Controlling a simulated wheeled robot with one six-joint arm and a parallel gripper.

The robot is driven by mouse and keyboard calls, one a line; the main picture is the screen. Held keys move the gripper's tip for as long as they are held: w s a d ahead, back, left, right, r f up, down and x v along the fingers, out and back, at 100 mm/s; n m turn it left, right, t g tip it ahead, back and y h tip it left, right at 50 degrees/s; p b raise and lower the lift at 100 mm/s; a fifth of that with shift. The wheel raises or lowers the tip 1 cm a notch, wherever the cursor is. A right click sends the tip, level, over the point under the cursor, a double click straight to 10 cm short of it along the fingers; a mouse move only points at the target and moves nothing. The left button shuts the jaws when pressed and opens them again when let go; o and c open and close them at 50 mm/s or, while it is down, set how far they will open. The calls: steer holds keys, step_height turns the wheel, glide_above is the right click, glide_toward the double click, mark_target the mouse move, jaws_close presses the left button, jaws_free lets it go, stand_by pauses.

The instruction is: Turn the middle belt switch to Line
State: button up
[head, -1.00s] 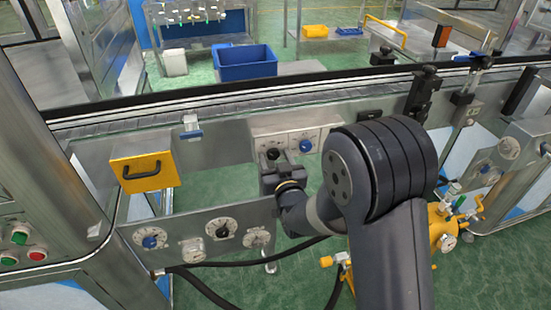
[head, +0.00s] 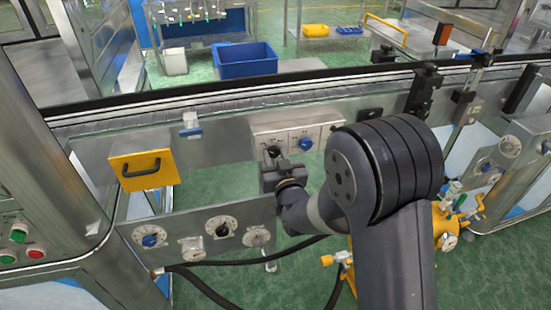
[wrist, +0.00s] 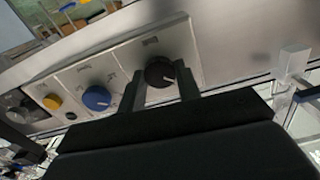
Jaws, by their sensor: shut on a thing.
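A pale switch panel (head: 290,131) is fixed under the conveyor's near rail. It carries a black knob (head: 274,152) on the left and a blue knob (head: 306,144) to its right. My gripper (head: 272,163) is at the black knob. In the wrist view, the two fingers of my gripper (wrist: 163,90) are closed on either side of the black knob (wrist: 160,71), which has a white pointer mark. The blue knob (wrist: 97,98) and a yellow button (wrist: 52,101) are beside it on the panel. The printed labels are too small to read.
A lower plate (head: 183,224) with several dials is below and left of my gripper. A yellow box with a black handle (head: 143,182) hangs at left. Black hoses run beneath my arm. The conveyor (head: 230,105) runs behind the panel.

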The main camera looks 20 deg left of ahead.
steer(key=m+b, duration=0.2)
steer(key=b, duration=0.1)
steer(key=m+b, duration=0.2)
steer(key=b, duration=0.2)
steer(key=shift+f, duration=0.35)
steer(key=m+b, duration=0.3)
steer(key=b, duration=0.1)
steer(key=shift+r+b, duration=0.1)
steer(key=shift+b, duration=0.2)
steer(key=shift+r+m+b, duration=0.15)
steer(key=shift+m+b, duration=0.85)
steer(key=shift+m, duration=0.1)
steer(key=shift+r, duration=0.1)
steer(key=o, duration=1)
steer(key=shift+s, duration=0.1)
steer(key=v, duration=1)
steer(key=shift+s+d, duration=0.2)
steer(key=shift+d, duration=0.05)
